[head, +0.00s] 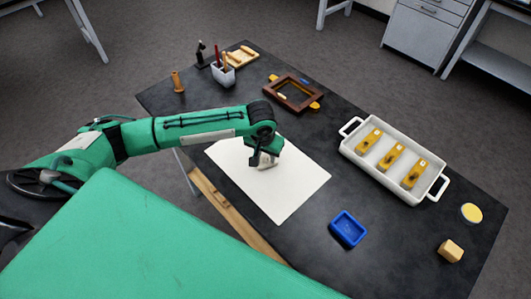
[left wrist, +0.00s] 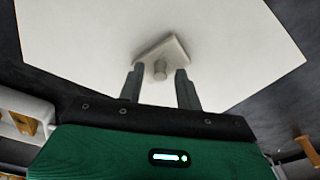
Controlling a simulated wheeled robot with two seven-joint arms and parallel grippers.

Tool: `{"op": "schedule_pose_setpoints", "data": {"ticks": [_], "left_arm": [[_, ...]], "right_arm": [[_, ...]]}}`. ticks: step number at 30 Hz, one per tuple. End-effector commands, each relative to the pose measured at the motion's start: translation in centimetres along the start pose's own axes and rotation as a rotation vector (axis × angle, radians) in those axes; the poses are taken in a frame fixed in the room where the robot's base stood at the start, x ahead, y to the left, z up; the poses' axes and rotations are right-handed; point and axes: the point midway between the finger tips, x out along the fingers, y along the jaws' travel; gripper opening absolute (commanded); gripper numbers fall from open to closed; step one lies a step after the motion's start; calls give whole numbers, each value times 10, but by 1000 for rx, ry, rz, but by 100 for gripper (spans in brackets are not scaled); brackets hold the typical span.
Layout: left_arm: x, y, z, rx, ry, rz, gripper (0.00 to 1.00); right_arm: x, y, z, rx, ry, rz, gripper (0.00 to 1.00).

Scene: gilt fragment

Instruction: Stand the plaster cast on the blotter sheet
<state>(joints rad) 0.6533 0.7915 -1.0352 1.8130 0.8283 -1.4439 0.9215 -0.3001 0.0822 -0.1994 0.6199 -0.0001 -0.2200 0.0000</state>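The white blotter sheet (head: 297,188) lies flat on the dark table. The plaster cast (head: 267,161), a pale plate with a short round knob, is on the sheet below my left gripper (head: 262,158), which partly hides it in the head view. In the left wrist view the cast (left wrist: 172,50) shows its knob toward the camera, over the sheet (left wrist: 235,30). My left gripper's fingers (left wrist: 160,86) are apart, one on each side of the knob, with a gap on both sides. My right gripper is not in view.
A white tray (head: 350,153) holds three yellow blocks. A blue dish (head: 348,229), a wooden block (head: 450,250) and a yellow disc (head: 471,213) are at the right. A brown frame (head: 276,91), a tool cup (head: 223,75) and an orange peg (head: 178,82) stand farther back.

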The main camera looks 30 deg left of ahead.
Motion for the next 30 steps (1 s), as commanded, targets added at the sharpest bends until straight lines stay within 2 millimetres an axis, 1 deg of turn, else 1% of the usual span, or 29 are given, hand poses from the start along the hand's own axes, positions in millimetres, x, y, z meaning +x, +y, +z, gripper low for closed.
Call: {"op": "schedule_pose_setpoints", "data": {"ticks": [7,11,14,21,24,27,30], "left_arm": [[-1,0,0,0,1,0,35],[-12,0,-1,0,3,2,35],[-30,0,-1,1,4,2,35],[-82,1,-1,1,4,3,35],[-100,0,-2,1,4,1,35],[-112,0,-1,-1,1,1,35],[-120,0,-1,-1,1,1,35]], "right_arm": [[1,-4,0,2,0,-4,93],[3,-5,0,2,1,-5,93],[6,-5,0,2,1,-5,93],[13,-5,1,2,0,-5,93],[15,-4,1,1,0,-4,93],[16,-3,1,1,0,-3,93],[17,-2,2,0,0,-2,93]]}}
